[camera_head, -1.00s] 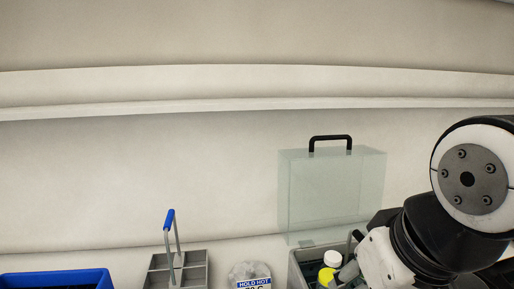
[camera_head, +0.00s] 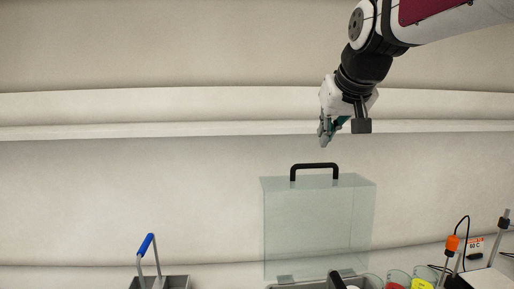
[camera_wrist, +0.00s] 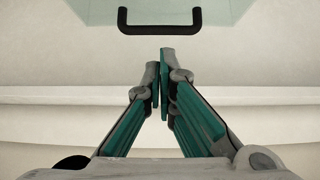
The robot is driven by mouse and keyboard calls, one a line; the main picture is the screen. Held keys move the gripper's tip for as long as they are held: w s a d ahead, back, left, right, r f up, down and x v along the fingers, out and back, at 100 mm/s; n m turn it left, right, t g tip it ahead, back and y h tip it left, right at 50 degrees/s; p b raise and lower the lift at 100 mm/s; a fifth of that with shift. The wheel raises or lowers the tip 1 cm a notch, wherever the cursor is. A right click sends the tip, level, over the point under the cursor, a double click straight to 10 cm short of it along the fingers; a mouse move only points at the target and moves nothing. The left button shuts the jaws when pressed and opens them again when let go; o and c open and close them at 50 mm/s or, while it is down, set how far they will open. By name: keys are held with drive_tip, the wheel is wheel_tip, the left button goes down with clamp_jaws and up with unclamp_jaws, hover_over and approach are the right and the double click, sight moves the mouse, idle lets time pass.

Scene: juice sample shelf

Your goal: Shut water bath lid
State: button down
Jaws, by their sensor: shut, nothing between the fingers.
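The water bath lid (camera_head: 318,225) is a clear, pale green box-like cover standing upright, open, at the back of the bath in the head view. Its black handle (camera_head: 314,166) is on the top edge. The lid also shows at the top of the wrist view (camera_wrist: 160,10), with the handle (camera_wrist: 159,27) just beyond my fingertips. My gripper (camera_head: 324,143) is above the handle, apart from it, pointing down. In the wrist view my gripper (camera_wrist: 160,55) has its fingers together with nothing between them. The bath body is mostly cut off by the bottom edge.
A grey carrier (camera_head: 172,282) with a blue-topped handle stands at the lower left. Cups with coloured contents (camera_head: 397,278) stand right of the lid. A probe with an orange top (camera_head: 452,243) and a cable are at the far right. The wall is behind.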

drive_tip(key=w, duration=0.1)
drive_tip(key=p, duration=0.1)
hover_over(313, 178)
drive_tip(key=f, duration=0.6)
drive_tip(key=shift+w+d+f, duration=0.1)
drive_tip(key=shift+w+f, duration=0.1)
drive_tip(key=shift+f, duration=0.15)
